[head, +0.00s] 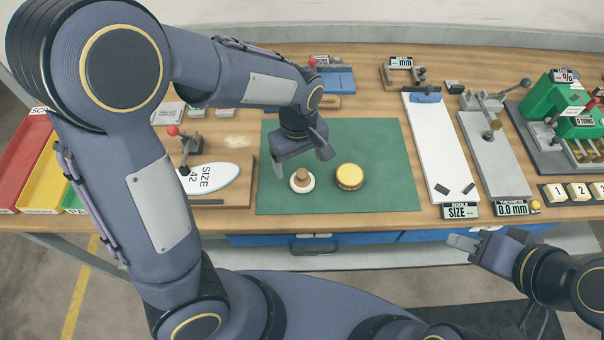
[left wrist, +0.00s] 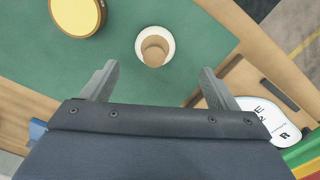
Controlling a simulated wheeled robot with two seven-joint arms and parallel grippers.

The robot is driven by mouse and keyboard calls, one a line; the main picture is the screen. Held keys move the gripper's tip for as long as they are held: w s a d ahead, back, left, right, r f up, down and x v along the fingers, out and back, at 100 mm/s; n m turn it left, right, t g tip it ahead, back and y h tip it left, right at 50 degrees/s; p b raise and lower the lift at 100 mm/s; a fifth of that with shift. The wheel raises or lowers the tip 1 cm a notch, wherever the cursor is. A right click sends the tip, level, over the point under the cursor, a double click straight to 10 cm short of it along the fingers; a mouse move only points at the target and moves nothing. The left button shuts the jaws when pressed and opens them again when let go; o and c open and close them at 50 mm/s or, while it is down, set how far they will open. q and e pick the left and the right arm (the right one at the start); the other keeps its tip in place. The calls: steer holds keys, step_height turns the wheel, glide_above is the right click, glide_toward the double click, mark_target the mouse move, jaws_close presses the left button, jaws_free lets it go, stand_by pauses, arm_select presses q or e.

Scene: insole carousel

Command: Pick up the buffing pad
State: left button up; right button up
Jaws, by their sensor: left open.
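The buffing pad, a white disc (head: 309,186) with a tan wooden knob (head: 301,175) on top, lies on the green mat (head: 385,160). In the left wrist view the pad (left wrist: 141,41) sits just beyond the fingertips, near the middle between them. My left gripper (head: 302,160) is open and empty above and slightly behind the pad; its fingers also show in the left wrist view (left wrist: 158,72). They do not appear to touch the pad. My right gripper (head: 463,243) is off the table's front edge, away from the pad; its finger gap is unclear.
A round yellow-topped tin (head: 349,176) stands on the mat just right of the pad. A board with an insole (head: 212,178) and a red-knobbed lever is to the left. A white measuring board (head: 428,140) stands right of the mat. The mat's right part is clear.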

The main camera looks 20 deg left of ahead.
mark_target(302, 172)
arm_select(q)
steer(key=f, duration=0.7)
steer(key=shift+w+d+f+p, duration=0.25)
steer(key=shift+w+f+p, duration=0.05)
steer(key=shift+f+p, duration=0.1)
steer(key=shift+c, duration=0.3)
steer(key=c, duration=1)
